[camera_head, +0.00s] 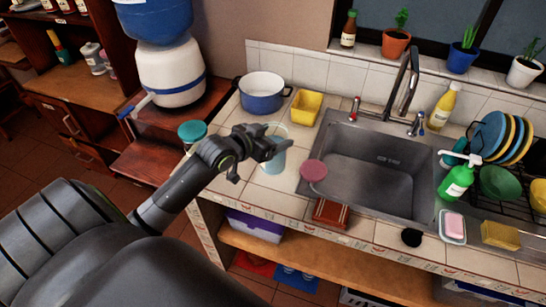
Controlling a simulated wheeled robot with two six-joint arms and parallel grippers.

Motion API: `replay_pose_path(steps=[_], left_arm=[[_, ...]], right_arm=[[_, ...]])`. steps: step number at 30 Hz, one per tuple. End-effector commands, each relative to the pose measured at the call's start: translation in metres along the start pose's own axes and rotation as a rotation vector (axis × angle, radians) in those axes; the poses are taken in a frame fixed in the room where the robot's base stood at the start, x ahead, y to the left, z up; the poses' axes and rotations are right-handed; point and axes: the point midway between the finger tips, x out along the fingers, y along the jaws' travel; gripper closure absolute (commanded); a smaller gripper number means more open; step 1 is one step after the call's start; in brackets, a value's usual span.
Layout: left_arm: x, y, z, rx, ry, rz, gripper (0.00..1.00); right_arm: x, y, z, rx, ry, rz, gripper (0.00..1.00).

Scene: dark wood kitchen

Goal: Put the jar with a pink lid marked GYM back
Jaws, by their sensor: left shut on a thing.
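A round pink lid (314,170) shows at the left edge of the sink, seen from above. What is under it is hard to make out, and no GYM marking can be read. My left gripper (274,149) reaches in from the left over the tiled counter, to the left of the pink lid and apart from it. It is shut on a clear, pale blue container (273,161), which is partly hidden behind the fingers. A teal lid (192,130) shows left of my gripper, partly near my wrist. My right gripper is not in view.
The metal sink (375,175) lies right of my gripper. A blue-and-white pot (262,96) and a yellow container (305,107) stand behind it. A green soap bottle (456,181) and dish rack are at the right. Some counter tiles in front are clear.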

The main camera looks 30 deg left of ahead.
Motion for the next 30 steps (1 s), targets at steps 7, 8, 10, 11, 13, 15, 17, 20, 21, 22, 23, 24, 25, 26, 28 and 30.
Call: replay_pose_path(steps=[7,8,10,11,13,15,17,20,21,22,23,24,25,26,28,30], left_arm=[[0.010,0.001,0.021,0.002,0.007,0.001,0.99],[0.011,0.001,0.023,0.001,0.007,0.001,0.99],[0.014,0.001,0.030,-0.001,0.007,0.001,0.99],[0.015,0.001,0.035,-0.002,0.005,0.000,0.99],[0.019,0.001,0.043,-0.001,0.006,0.001,0.99],[0.022,0.001,0.050,0.000,0.007,0.001,0.99],[0.023,0.001,0.053,0.000,0.007,0.001,0.99],[0.024,0.001,0.055,0.003,0.009,0.001,0.99],[0.024,0.001,0.054,0.003,0.010,0.001,0.99],[0.024,0.001,0.054,0.003,0.010,0.001,0.99],[0.024,0.001,0.054,0.003,0.009,0.001,0.99],[0.024,0.001,0.054,0.003,0.009,0.001,0.99],[0.024,0.001,0.054,0.003,0.009,0.000,0.99],[0.024,0.001,0.055,0.003,0.009,0.000,0.99],[0.025,0.001,0.057,0.003,0.009,0.000,0.99],[0.025,0.000,0.060,0.002,0.002,0.000,0.24]], right_arm=[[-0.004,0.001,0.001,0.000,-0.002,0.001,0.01],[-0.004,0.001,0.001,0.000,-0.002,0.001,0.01],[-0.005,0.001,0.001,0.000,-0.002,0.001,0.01],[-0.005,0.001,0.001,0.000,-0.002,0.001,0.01],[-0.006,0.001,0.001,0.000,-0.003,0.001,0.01],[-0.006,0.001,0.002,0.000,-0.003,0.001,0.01],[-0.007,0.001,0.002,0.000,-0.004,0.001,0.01],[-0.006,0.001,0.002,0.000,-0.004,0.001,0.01],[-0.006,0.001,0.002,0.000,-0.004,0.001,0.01],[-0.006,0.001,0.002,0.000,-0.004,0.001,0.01],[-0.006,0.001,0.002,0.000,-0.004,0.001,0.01],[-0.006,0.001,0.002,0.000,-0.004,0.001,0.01],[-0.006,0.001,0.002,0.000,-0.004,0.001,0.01],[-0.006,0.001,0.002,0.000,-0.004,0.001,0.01],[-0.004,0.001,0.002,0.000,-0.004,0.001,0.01],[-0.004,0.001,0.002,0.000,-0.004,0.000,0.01]])
